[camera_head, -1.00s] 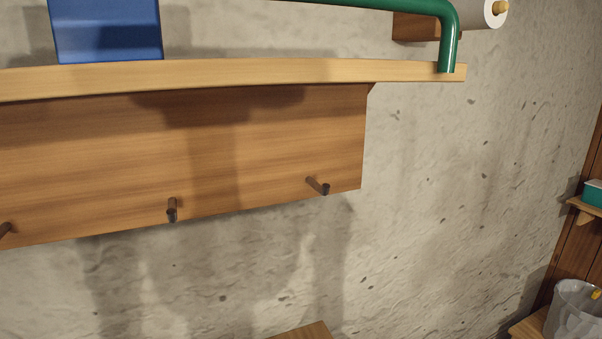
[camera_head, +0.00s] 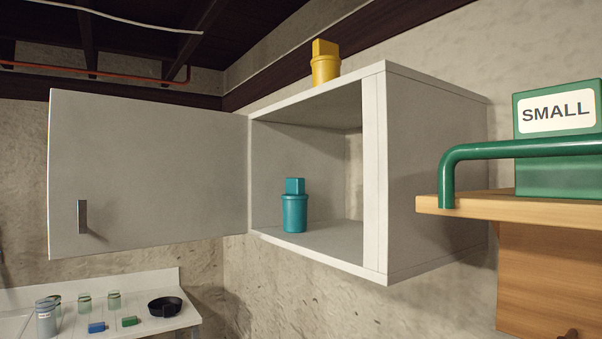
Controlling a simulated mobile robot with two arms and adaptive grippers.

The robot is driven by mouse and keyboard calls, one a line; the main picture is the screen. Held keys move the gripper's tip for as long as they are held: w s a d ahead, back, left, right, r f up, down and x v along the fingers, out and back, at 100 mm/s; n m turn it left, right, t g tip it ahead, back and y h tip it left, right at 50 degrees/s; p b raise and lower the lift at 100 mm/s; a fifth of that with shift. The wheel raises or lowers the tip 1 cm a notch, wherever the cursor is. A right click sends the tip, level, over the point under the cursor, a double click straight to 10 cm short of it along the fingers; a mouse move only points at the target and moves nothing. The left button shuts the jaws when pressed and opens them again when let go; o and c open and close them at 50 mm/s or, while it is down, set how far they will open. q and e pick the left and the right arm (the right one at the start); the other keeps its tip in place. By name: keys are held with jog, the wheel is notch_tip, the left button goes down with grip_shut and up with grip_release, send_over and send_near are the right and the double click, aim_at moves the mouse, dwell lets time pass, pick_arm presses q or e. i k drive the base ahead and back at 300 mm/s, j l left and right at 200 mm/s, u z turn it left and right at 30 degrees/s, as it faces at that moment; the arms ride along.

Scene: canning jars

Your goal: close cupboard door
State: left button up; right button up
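A white wall cupboard (camera_head: 430,170) hangs in the middle of the head view. Its door (camera_head: 150,170) is hinged on the cupboard's left side and stands wide open, swung out to the left. A dark vertical handle (camera_head: 82,217) sits near the door's lower free edge. Inside the cupboard, a teal container (camera_head: 294,212) stands upright on the floor panel. A yellow container (camera_head: 325,66) stands on top of the cupboard. Neither of my grippers shows in this view, so their state and distance from the door are hidden.
A wooden shelf (camera_head: 470,204) with a green rail (camera_head: 520,149) and a green box labelled SMALL (camera_head: 556,165) juts out at the right. A white counter (camera_head: 155,284) at lower left holds jars, small blue and green items and a black ring-shaped dish (camera_head: 165,307).

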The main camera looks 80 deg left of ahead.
aim_at(149, 174)
jog(key=k+j+z, duration=0.1)
jog(key=z, duration=0.3)
jog(key=k+z, duration=0.5)
jog(key=z, duration=0.35)
jog(key=k+z, duration=0.2)
jog(key=z, duration=0.2)
jog(key=k+j+z, duration=0.1)
jog(key=k, duration=1.25)
jog(key=k+u, duration=0.15)
jog(key=u, duration=0.25)
jog(key=k+u, duration=0.15)
jog(key=u, duration=0.25)
jog(key=k+j+u, duration=0.15)
jog(key=u, duration=0.25)
jog(key=k+j+u, duration=0.15)
jog(key=u, duration=1.35)
